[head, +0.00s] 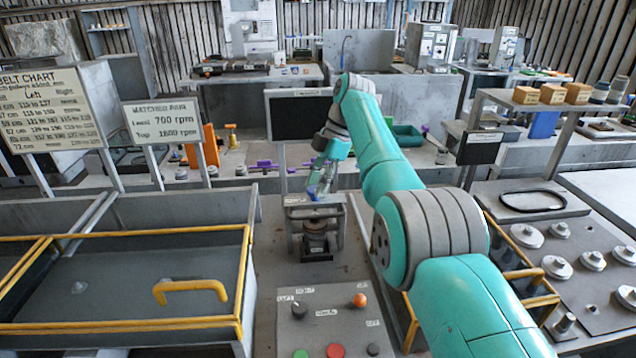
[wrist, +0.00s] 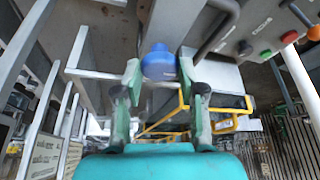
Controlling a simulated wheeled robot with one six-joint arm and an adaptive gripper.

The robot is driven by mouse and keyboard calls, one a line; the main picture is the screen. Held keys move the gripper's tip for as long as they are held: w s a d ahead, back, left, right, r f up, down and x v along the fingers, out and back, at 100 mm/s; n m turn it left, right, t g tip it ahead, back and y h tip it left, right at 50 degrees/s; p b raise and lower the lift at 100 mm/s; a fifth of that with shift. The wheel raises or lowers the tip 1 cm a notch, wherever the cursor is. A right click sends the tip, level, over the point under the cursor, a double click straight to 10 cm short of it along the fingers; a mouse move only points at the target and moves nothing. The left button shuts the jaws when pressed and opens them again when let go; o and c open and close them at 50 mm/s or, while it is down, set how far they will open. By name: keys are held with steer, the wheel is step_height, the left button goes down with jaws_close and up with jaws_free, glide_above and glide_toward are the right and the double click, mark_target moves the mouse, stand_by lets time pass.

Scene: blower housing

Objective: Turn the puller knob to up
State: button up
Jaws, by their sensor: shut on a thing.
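My gripper (head: 323,180) is above the grey puller fixture (head: 300,214) in the middle of the bench, with its fingers pointing down. In the wrist view its two green fingertips (wrist: 160,72) are on either side of a blue round knob (wrist: 158,60), and they are shut on it. In the head view only a little blue of the knob (head: 313,193) shows under the fingers. A dark cylindrical part (head: 315,236) stands inside the fixture's frame, below the knob. Any pointer or mark on the knob is hidden or too small to read.
A control panel (head: 325,335) with a black selector, an orange knob and coloured buttons lies in front of the fixture. Yellow-railed trays (head: 130,328) are at the left. A grey plate with several metal discs (head: 557,267) is at the right. A dark screen (head: 298,118) stands behind.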

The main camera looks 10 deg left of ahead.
stand_by(0.4)
steer(key=o, duration=1.1)
steer(key=shift+o, duration=0.2)
steer(key=shift+f+m, duration=0.1)
steer(key=shift+m, duration=0.2)
